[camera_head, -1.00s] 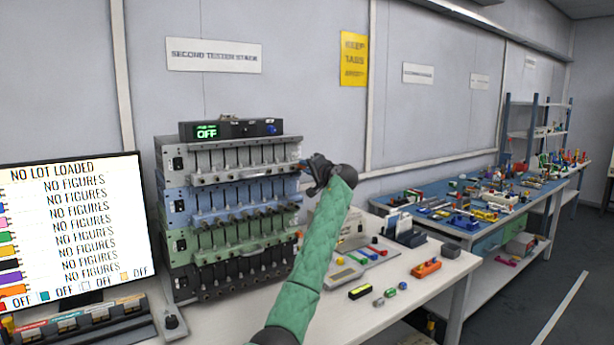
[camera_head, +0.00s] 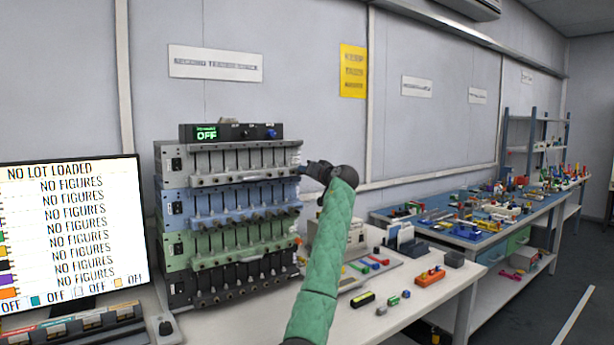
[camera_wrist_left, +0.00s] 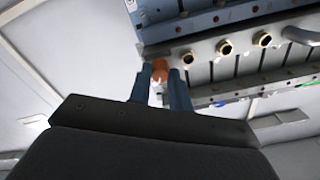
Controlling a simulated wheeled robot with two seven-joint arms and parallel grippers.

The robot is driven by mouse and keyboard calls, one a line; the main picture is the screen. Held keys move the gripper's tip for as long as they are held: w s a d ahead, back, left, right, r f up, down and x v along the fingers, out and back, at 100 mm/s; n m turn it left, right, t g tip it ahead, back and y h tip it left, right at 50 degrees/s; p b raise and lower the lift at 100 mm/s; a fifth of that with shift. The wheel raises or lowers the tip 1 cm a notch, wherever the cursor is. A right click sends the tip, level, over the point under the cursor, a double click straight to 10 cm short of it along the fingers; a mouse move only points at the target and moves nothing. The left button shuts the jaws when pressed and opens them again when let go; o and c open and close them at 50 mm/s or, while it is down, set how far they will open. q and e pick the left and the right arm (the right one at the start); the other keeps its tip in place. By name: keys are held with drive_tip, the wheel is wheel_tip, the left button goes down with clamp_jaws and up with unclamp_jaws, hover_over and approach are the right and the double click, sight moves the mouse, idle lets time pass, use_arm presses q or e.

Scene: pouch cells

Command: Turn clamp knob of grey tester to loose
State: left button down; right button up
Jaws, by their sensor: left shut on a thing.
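The grey tester (camera_head: 238,180) is the top unit of the stack on the bench, above the blue, green and black ones. My left gripper (camera_head: 305,171) is at the right end of its front bar. In the left wrist view my left gripper's two blue fingers (camera_wrist_left: 165,80) are shut on an orange-brown clamp knob (camera_wrist_left: 160,68) at the end of a bar with brass studs. In the head view the gripper hides this knob. How far the knob is turned cannot be told. My right gripper is not in view.
A small box with a green OFF display (camera_head: 206,133) sits on the stack. A monitor (camera_head: 70,230) stands to the left. On the bench to the right are an orange block (camera_head: 430,277) and small parts. A blue table (camera_head: 485,235) stands beyond.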

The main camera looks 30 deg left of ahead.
use_arm(q)
drive_tip(key=shift+f, duration=0.15)
drive_tip(key=c, duration=1.3)
unclamp_jaws()
drive_tip(key=v, duration=0.7)
drive_tip(key=shift+s+d+b, duration=0.1)
drive_tip(key=shift+d+b, duration=0.25)
drive_tip(key=shift+b, duration=0.05)
